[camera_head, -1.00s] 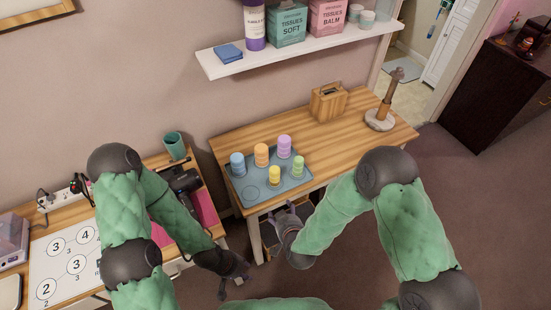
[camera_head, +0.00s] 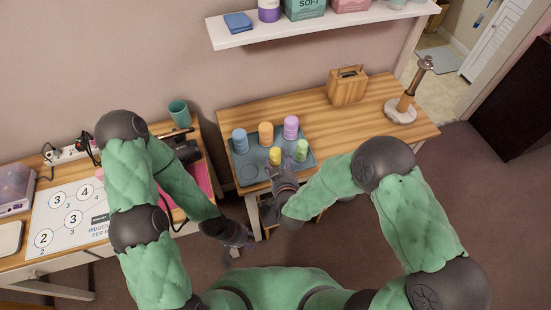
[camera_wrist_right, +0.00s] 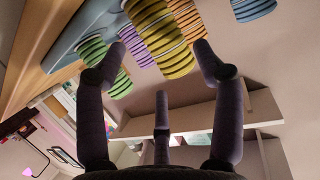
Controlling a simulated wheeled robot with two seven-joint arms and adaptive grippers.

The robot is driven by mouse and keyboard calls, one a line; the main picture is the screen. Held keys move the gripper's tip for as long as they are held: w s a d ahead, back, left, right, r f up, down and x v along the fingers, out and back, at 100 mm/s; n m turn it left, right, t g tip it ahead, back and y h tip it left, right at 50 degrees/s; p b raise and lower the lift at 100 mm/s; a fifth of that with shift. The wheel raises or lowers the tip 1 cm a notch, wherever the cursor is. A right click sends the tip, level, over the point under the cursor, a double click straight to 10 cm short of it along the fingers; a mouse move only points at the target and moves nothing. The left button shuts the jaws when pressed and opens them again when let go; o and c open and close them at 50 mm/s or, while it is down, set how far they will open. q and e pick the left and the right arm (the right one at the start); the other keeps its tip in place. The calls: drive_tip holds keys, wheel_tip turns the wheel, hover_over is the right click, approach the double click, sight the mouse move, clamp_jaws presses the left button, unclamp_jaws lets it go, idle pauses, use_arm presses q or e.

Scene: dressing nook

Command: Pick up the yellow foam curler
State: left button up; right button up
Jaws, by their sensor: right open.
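The yellow foam curler (camera_head: 274,157) stands at the front of a blue-grey tray (camera_head: 250,173) on the wooden table. My right gripper (camera_head: 281,180) is at the tray's front edge, just in front of it. In the right wrist view the yellow curler (camera_wrist_right: 160,40) is straight ahead, between and beyond the spread fingers of my right gripper (camera_wrist_right: 157,72). That gripper is open and holds nothing. My left gripper (camera_head: 238,238) hangs low in front of the gap between the tables, away from the curler; its fingers are too dark and small to read.
A green curler (camera_head: 301,151) stands close on the right of the yellow one. Blue (camera_head: 239,141), orange (camera_head: 265,134) and purple (camera_head: 290,128) curlers stand behind. A wooden box (camera_head: 347,86) and a post on a round base (camera_head: 401,111) are farther right. A white shelf (camera_head: 320,33) is above.

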sight(279, 160)
drive_tip(key=x, duration=0.2)
drive_tip(key=b+x, duration=0.1)
drive_tip(key=shift+w+a+f, duration=0.1)
drive_tip(key=shift+w+f, duration=0.15)
drive_tip(key=shift+f, duration=0.2)
drive_tip(key=shift+w+b, duration=0.3)
drive_tip(key=shift+w, duration=0.2)
drive_tip(key=c, duration=0.9)
drive_tip(key=shift+o, duration=0.2)
drive_tip(key=shift+r+p, duration=0.4)
drive_tip(key=shift+r, duration=0.25)
drive_tip(key=r, duration=0.1)
drive_tip(key=r+p, duration=0.1)
drive_tip(key=shift+s+a+r, duration=0.15)
drive_tip(key=shift+a+r, duration=0.05)
drive_tip(key=shift+r, duration=0.1)
drive_tip(key=s+a+r+p, duration=0.5)
drive_tip(key=s+r, duration=0.4)
drive_tip(key=s, duration=0.3)
drive_tip(key=shift+a, duration=0.6)
